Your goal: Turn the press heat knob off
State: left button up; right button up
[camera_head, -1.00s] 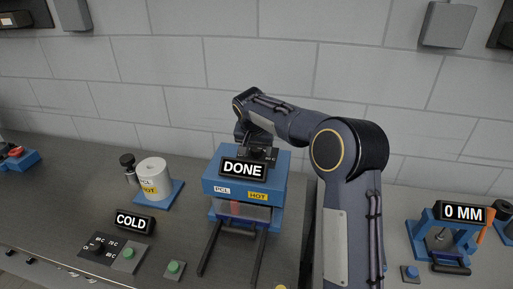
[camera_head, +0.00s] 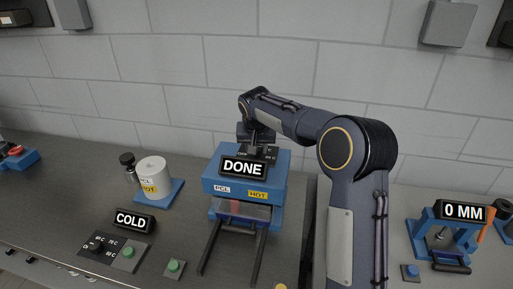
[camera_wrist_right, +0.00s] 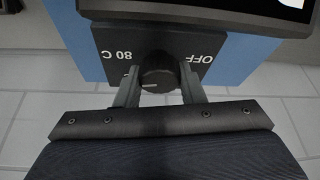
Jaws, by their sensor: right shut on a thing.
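The blue press (camera_head: 215,182) stands in the middle of the bench with a "DONE" display and a yellow "HOT" label. In the right wrist view the black round heat knob (camera_wrist_right: 157,72) sits on a dark plate (camera_wrist_right: 108,42) marked "80 C" and "OFF". My right gripper (camera_wrist_right: 158,84) is shut on the knob, one finger on each side. A white mark on the knob's face points to the left in that view. In the head view my right gripper (camera_head: 258,148) is at the top of the press, behind the display, and the knob is hidden. My left gripper is not in view.
A control panel (camera_head: 100,246) with a dial, a "COLD" display (camera_head: 134,221) and green buttons are at the front left. A blue gauge device (camera_head: 425,240) reading "0 MM" stands at right.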

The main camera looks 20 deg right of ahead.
jog(key=n+y, duration=0.1)
jog(key=n, duration=0.1)
jog(key=shift+n, duration=0.4)
jog(key=n+y+p, duration=0.1)
jog(key=n, duration=0.3)
jog(key=shift+y, duration=0.4)
jog(key=n+y, duration=0.1)
jog(key=n, duration=0.3)
jog(key=n+g+y, duration=0.1)
jog(key=n, duration=0.2)
jog(key=shift+n+y, duration=0.3)
jog(key=n+g, duration=0.1)
jog(key=n, duration=0.1)
jog(key=n+g+y, duration=0.1)
jog(key=n, duration=0.2)
jog(key=shift+n, duration=0.3)
jog(key=n+g, duration=0.2)
jog(key=n, duration=0.3)
jog(key=shift+n, duration=0.4)
jog(key=o, duration=1)
